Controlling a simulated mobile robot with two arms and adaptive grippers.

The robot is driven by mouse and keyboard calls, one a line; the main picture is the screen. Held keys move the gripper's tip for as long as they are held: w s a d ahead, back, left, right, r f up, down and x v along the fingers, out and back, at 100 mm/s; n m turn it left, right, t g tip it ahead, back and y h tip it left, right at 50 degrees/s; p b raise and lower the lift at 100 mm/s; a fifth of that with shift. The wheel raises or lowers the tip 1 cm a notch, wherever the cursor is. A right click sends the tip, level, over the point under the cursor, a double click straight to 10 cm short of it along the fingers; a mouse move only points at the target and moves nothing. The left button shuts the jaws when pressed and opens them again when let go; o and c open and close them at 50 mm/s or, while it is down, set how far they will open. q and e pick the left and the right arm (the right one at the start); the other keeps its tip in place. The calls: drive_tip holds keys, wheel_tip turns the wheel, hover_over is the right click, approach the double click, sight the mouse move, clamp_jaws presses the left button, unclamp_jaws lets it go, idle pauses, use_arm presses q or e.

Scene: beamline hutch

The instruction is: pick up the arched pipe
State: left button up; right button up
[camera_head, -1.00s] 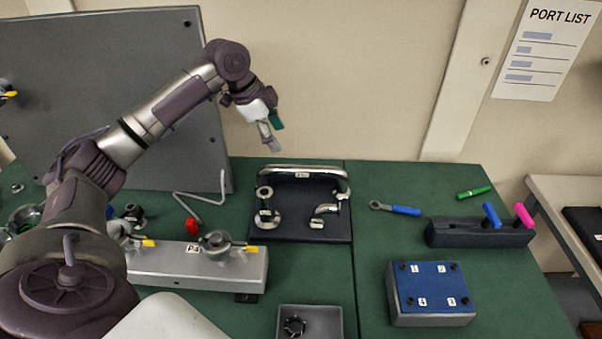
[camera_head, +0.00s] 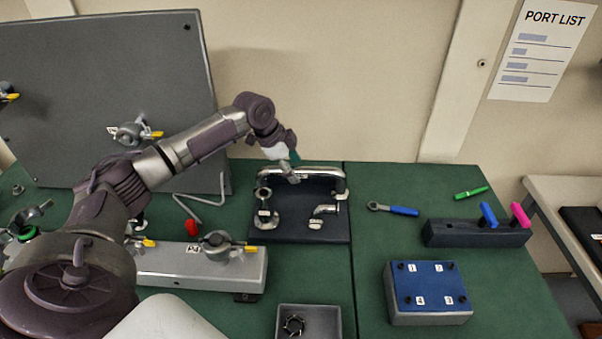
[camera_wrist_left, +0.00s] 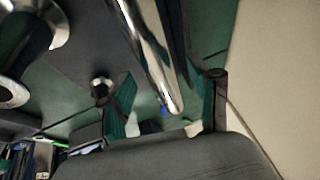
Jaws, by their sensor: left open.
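The arched pipe (camera_head: 322,172) is a long polished chrome tube with bent ends. It lies along the back edge of a dark tray (camera_head: 335,233) on the green table. My left gripper (camera_head: 291,177) is at the pipe's left half, coming from above and behind, and hides part of it. In the left wrist view the chrome pipe (camera_wrist_left: 143,45) runs between the two open fingers of the gripper (camera_wrist_left: 168,90), with a visible gap to each side. Whether the fingers reach below the pipe is hard to tell. My right gripper is not in view.
The tray also holds a short chrome tee-like fitting (camera_head: 265,205) and a small elbow (camera_head: 326,211). A grey clamp block (camera_head: 185,270) stands in front to the left, a grey panel (camera_head: 100,75) behind. A blue-handled wrench (camera_head: 395,209) lies to the right.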

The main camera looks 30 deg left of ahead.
use_arm(q)
drive_tip(key=shift+x, duration=1.45)
drive_tip(key=shift+r, duration=0.1)
clamp_jaws()
drive_tip(key=shift+w, duration=0.1)
